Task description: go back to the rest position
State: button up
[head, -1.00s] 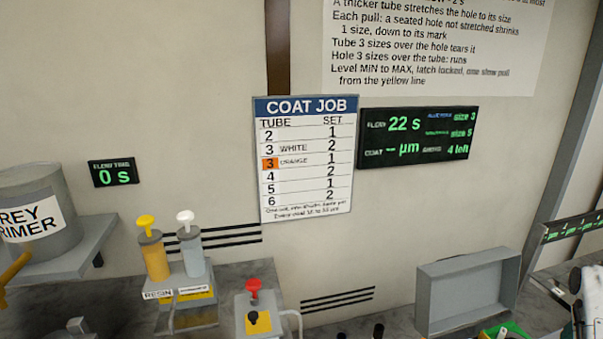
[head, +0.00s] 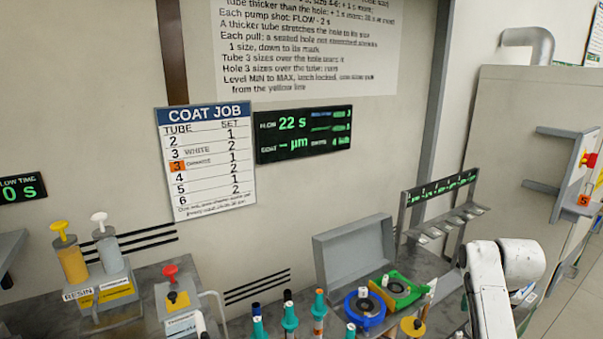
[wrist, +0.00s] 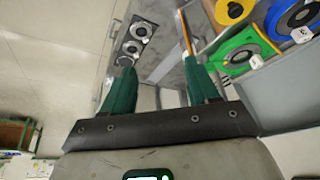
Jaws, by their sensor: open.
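My gripper (wrist: 158,80) shows in the wrist view with its two green fingers apart and nothing between them. Beyond the fingers are a grey surface and a dark strip with round metal pieces. In the head view my white arm (head: 492,290) stands at the lower right; the gripper itself is not visible there.
A blue ring (head: 365,308) and a green holder (head: 398,290) lie by a grey open box (head: 350,250). Several teal-topped tubes (head: 289,315) stand at the front. A resin pump stand (head: 95,285) and a red-knobbed device (head: 178,300) are left. A small rack (head: 440,215) stands right.

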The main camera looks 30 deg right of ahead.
jog(key=s+a+f+n+y, duration=0.1)
jog(key=a+f, duration=0.3)
jog(key=a, duration=0.3)
jog(key=s+a+f+n, duration=0.2)
jog(key=a+f, duration=0.1)
jog(key=a, duration=0.3)
jog(key=s+a+f+n+y, duration=0.1)
jog(key=a+f, duration=0.3)
jog(key=a, duration=0.3)
jog(key=s+a+f+n+g+y+p, duration=0.1)
jog(key=s+a+n, duration=0.3)
jog(key=s+a, duration=1.1)
jog(key=s+g, duration=0.1)
jog(key=s, duration=0.1)
jog(key=shift+s+a+f+n, duration=0.2)
jog(key=shift+s+f+n, duration=0.2)
